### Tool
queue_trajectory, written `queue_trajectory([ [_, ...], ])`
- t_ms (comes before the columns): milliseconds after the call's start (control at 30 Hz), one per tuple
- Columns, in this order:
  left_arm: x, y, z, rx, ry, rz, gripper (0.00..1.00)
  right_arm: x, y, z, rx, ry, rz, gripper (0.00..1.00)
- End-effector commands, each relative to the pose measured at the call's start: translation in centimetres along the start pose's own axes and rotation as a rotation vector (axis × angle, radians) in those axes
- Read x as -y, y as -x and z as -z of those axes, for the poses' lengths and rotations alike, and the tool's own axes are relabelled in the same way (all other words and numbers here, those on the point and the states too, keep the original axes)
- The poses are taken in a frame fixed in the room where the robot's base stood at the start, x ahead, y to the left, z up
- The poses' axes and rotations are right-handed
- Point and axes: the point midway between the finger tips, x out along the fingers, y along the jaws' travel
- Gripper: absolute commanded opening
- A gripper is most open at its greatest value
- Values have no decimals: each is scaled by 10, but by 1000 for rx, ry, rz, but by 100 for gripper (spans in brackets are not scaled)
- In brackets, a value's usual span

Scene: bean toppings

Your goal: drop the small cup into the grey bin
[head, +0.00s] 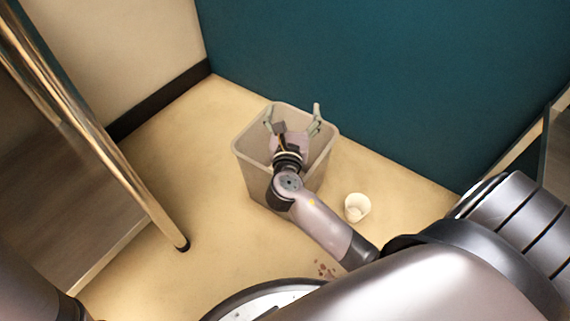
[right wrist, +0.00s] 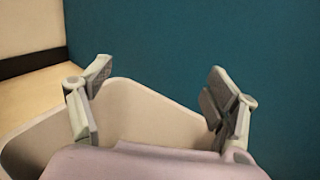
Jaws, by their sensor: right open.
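The grey bin (head: 252,172) stands on the floor near the corner, against the teal wall. My right gripper (head: 292,114) is over the bin's opening, its fingers spread wide with nothing between them. In the right wrist view the open fingers (right wrist: 160,82) show with the bin's wall (right wrist: 150,112) behind them. A small white cup (head: 357,208) is on the floor to the right of the bin, apart from it and from the gripper. The inside bottom of the bin is mostly hidden by my arm. My left gripper is not in view.
A shiny metal leg (head: 110,150) slants down on the left of the bin. Several small dark reddish bits (head: 325,269) lie on the floor near my right arm. The teal wall (head: 400,90) closes off the back. Bare floor lies between the leg and the bin.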

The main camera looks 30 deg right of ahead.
Motion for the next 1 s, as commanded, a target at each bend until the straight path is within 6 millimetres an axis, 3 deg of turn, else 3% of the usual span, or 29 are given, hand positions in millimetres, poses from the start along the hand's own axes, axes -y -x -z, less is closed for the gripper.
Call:
queue_trajectory([
  [300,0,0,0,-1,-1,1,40,0,1,0,-1,0,0,85],
  [433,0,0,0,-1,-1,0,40,0,10,1,-2,1,-1,85],
  [800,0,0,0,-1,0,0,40,0,84,2,-5,0,-1,85],
  [1000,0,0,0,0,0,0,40,0,112,1,-3,0,0,85],
])
